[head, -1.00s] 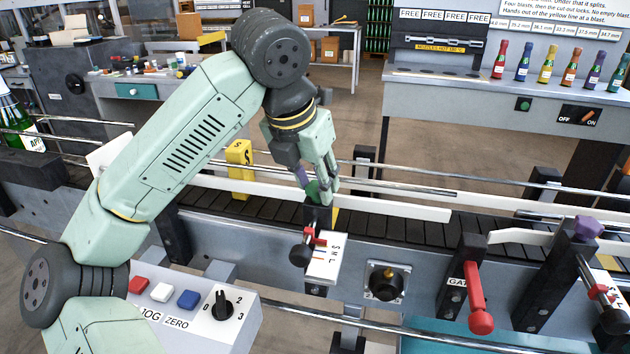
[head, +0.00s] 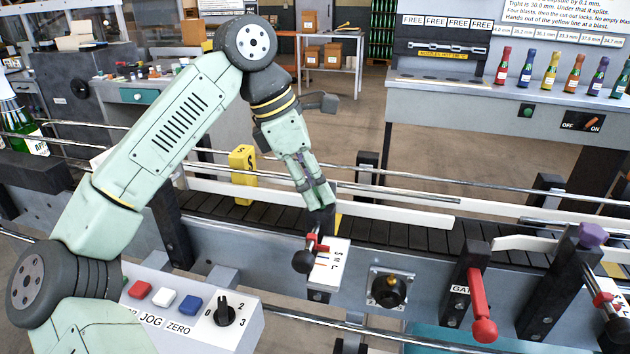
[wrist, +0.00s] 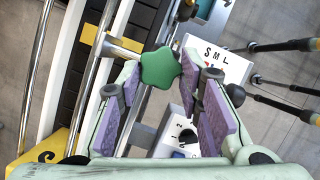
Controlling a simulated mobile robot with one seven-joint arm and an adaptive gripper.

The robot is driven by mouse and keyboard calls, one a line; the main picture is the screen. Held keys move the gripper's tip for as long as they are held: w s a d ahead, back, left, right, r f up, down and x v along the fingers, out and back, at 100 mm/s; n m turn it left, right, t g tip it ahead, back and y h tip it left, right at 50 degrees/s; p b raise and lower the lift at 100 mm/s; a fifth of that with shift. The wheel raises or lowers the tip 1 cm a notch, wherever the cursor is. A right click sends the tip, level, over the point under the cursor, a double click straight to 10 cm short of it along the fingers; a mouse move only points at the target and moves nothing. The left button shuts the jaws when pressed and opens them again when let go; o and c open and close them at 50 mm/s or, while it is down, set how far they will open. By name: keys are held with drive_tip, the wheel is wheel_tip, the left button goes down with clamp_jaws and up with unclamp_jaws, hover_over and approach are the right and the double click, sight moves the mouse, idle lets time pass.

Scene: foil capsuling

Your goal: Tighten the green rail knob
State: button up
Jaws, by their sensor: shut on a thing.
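The green rail knob (wrist: 160,68) is star-shaped and sits between my fingertips in the wrist view. My gripper (head: 320,198) points down onto it at the top of a dark post by the conveyor and is shut on it. In the head view the fingers mostly hide the knob. The purple finger pads show on both sides of it in the wrist view. Just below stands the white S M L scale plate (head: 329,262) with a red pointer (head: 316,243) and a black end knob.
The conveyor (head: 385,226) runs behind the post between metal rails. A yellow marker block (head: 242,174) stands to the left. A black knob (head: 388,291), a red gate lever (head: 480,300) and a purple knob (head: 592,234) are to the right. A button box (head: 240,334) is at front left.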

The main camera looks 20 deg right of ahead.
drive_tip(key=shift+w+d+m+g+y, duration=0.1)
drive_tip(key=shift+m+g+y, duration=0.2)
drive_tip(key=shift+m, duration=0.75)
drive_tip(key=shift+w+m+g+y, duration=0.1)
drive_tip(key=shift+m+g, duration=0.3)
drive_tip(key=shift+m, duration=0.65)
drive_tip(key=o, duration=1.2)
drive_tip(key=shift+c, duration=0.2)
drive_tip(key=v, duration=1.2)
drive_tip(key=shift+w, duration=0.1)
